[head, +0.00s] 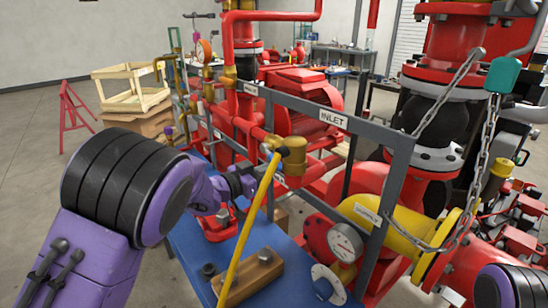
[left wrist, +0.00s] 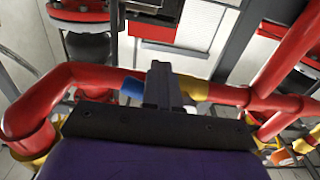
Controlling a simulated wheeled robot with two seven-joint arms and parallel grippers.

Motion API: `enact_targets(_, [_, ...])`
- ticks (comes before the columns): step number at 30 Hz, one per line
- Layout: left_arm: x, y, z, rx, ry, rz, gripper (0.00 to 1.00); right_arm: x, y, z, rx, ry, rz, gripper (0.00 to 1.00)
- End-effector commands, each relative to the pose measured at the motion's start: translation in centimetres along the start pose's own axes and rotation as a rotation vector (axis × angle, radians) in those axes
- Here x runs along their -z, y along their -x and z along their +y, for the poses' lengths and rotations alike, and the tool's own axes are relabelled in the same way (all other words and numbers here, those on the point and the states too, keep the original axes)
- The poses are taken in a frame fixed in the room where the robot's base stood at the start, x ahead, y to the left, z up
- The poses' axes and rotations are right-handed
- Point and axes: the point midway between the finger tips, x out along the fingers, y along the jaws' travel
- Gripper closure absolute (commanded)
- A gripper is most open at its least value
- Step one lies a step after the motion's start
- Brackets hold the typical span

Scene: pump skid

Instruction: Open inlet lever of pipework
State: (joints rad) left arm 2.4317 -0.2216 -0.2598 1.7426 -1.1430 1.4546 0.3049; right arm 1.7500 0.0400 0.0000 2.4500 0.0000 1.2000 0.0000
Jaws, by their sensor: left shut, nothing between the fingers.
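The long yellow lever (head: 247,232) slopes from the brass valve (head: 293,155) down to the lower left. The valve sits on the red pipework below the INLET label (head: 333,119) on the grey frame. My left gripper (head: 250,178) is shut and empty, beside the upper part of the lever; I cannot tell whether it touches it. In the left wrist view, the shut fingers (left wrist: 160,82) stand before a red pipe (left wrist: 225,95), with a blue piece (left wrist: 132,88) and a yellow piece (left wrist: 193,89) on either side. My right gripper is not in view.
A blue bench (head: 190,240) holds a wooden block (head: 262,270) below the lever. The grey frame (head: 395,190), a gauge (head: 345,240), a yellow pipe (head: 385,220) and a hanging chain (head: 487,150) stand to the right. Open floor lies at left.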

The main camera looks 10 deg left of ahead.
Motion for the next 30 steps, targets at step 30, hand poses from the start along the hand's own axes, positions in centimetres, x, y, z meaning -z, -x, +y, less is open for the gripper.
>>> enact_targets(30, [0.3, 3.4, 1.1, 0.001, 0.002, 0.000, 1.00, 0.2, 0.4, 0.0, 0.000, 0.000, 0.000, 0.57])
